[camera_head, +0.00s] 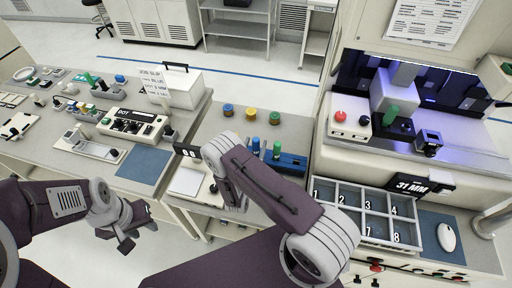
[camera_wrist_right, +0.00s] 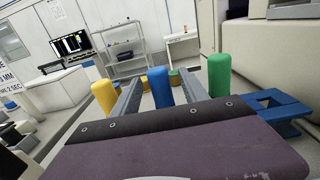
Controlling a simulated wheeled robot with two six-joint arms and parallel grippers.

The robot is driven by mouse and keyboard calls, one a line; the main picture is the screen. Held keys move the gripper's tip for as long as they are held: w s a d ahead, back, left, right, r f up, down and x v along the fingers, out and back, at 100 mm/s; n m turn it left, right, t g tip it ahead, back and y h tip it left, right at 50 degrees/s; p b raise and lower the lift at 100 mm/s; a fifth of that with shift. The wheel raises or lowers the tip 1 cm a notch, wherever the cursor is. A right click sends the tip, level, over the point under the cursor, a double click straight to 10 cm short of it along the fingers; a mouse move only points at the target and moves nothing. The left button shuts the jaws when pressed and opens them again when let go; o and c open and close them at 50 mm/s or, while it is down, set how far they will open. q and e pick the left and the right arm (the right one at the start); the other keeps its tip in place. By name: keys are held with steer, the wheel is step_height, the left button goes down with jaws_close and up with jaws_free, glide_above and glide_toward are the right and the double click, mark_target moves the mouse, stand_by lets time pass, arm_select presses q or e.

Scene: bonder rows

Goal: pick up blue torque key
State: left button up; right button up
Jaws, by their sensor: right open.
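The blue torque key (camera_wrist_right: 159,88) stands upright between the two fingers of my right gripper (camera_wrist_right: 160,97) in the right wrist view. The fingers are open, with a gap on each side of the key. A yellow key (camera_wrist_right: 104,97) stands outside the left finger, and a green key (camera_wrist_right: 219,76) outside the right one. In the head view the blue key (camera_head: 256,145) shows just past my right arm, beside the green key (camera_head: 277,150); that arm hides the right fingertips and the yellow key. My left gripper (camera_head: 138,234) hangs empty at the lower left; its jaw opening is unclear.
A blue rack (camera_head: 292,161) lies by the keys. Several coloured rings (camera_head: 250,114) sit behind them. A numbered grey compartment tray (camera_head: 347,196) is to the right, in front of a lit machine (camera_head: 440,125). A white pad (camera_head: 187,181) and a blue mat (camera_head: 144,164) lie left.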

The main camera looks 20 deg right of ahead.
steer(key=p+x, duration=0.1)
steer(key=x, duration=0.3)
steer(key=shift+r, duration=0.2)
steer(key=shift+w+d+f, duration=0.1)
steer(key=shift+w+d, duration=0.05)
jaws_close()
